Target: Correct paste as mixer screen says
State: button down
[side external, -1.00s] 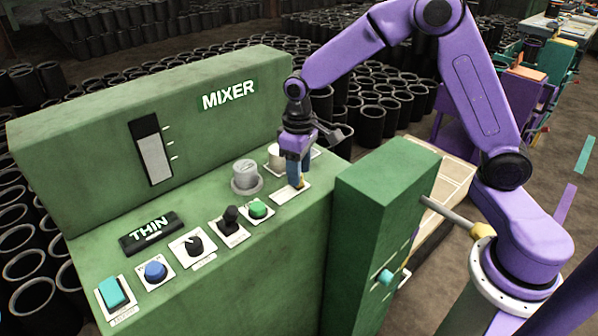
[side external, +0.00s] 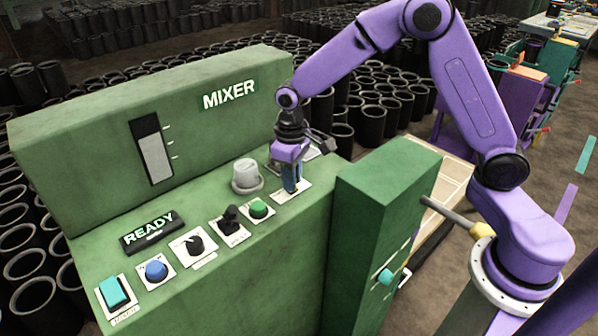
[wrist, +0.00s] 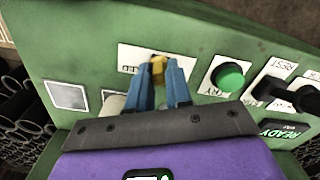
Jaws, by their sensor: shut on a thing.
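The green mixer (side external: 228,95) has a small black screen (side external: 152,231) that reads READY; part of it also shows in the wrist view (wrist: 286,130). My gripper (side external: 290,190) points down at a white plate on the right of the sloping panel. In the wrist view its blue fingers (wrist: 160,75) are shut on a small yellow control (wrist: 158,66) on that plate. The plate's label is partly hidden and I cannot read it. A tall gauge (side external: 153,152) with a pale fill and several marks is on the mixer's back wall.
Left of my gripper are a green button (side external: 259,208), a black lever (side external: 230,217), a black dial (side external: 194,244), a blue button (side external: 155,270) and a teal switch (side external: 114,292). A grey capped cylinder (side external: 246,175) stands close by. A green cabinet (side external: 385,190) stands to the right.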

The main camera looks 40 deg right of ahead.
aim_at(285, 197)
jog(key=shift+a, duration=1.05)
jog(key=c, duration=1)
grip_release()
jog(key=shift+a, duration=0.15)
jog(key=shift+c, duration=0.2)
jog(key=shift+r, duration=0.1)
notch_tip(285, 197, up, 17)
jog(key=shift+r, duration=0.15)
jog(key=s+d+f+n, duration=0.2)
jog(key=s+d+f, duration=0.1)
jog(key=s, duration=0.7)
jog(key=s+d+f+n, duration=0.3)
jog(key=s, duration=0.6)
jog(key=s+d+f+n, duration=0.2)
jog(key=s+d+n, duration=0.1)
jog(key=s, duration=0.7)
jog(key=shift+s+f, duration=0.35)
jog(key=shift+f, duration=0.05)
